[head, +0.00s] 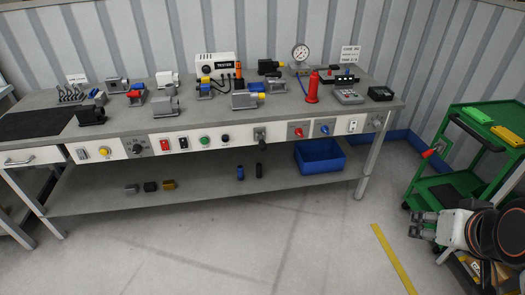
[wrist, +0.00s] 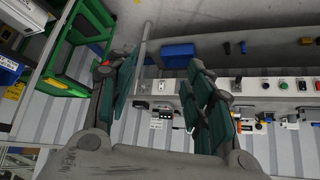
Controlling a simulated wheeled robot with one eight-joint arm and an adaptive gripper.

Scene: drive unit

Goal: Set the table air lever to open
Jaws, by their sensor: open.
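The bench's front panel holds a red lever (head: 298,131), a blue lever (head: 324,128) to its right, and a dark lever (head: 262,140) on a grey plate to their left. Their labels are too small to read, so I cannot tell which is the table air lever or its setting. My gripper (head: 421,225) is at the lower right in the head view, away from the bench and below panel height. In the wrist view, my gripper (wrist: 163,88) has its green-padded fingers apart and nothing between them. The right finger covers part of the panel there.
The workbench (head: 220,125) carries a tester (head: 216,66), a gauge (head: 300,53) and several motor parts. A blue bin (head: 320,156) sits on its lower shelf. A green cart (head: 470,150) stands at right, close to my arm. The floor (head: 290,235) before the bench is clear.

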